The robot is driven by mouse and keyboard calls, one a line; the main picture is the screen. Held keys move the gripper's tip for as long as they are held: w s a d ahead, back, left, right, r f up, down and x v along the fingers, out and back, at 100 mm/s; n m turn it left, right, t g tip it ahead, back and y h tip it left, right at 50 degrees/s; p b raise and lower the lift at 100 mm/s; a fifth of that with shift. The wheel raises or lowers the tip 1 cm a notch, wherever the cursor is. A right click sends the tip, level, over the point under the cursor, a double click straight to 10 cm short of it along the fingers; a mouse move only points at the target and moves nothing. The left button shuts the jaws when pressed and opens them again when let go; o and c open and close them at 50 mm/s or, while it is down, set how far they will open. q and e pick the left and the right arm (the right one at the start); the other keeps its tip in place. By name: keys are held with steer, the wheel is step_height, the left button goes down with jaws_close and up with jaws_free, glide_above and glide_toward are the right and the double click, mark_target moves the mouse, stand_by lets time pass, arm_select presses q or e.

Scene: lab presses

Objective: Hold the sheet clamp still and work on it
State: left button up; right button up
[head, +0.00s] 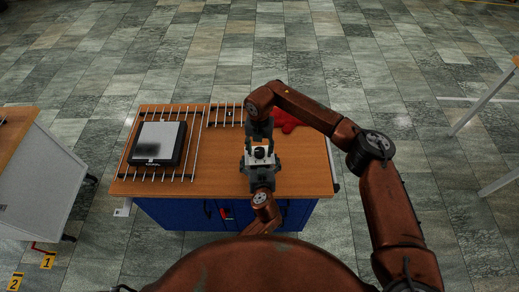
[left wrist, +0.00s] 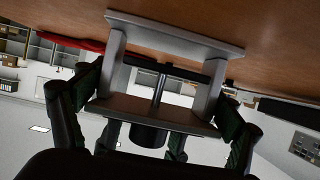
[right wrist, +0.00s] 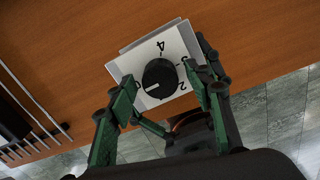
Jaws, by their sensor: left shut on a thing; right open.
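The sheet clamp (head: 249,159) stands upright on the wooden table, its pale top plate (right wrist: 182,35) carrying a black round knob (right wrist: 160,78) and printed numbers. The knob's white mark points to the lower left in the right wrist view. My left gripper (head: 261,176) is shut on the clamp from the near side; the left wrist view shows its fingers on either side of the clamp's plate (left wrist: 155,113), with the screw and base plate (left wrist: 175,33) visible. My right gripper (head: 259,133) is open above the clamp, its fingers (right wrist: 160,80) on either side of the knob, apparently apart from it.
A dark device with a grey top (head: 158,141) lies on metal rods at the table's left. A red item (head: 285,119) lies behind the clamp, partly hidden by my right arm. The tabletop (head: 306,165) right of the clamp is clear. A grey cabinet (head: 40,175) stands further left.

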steer(key=shift+c, duration=0.2)
steer(key=c, duration=1.1)
steer(key=shift+n, duration=0.3)
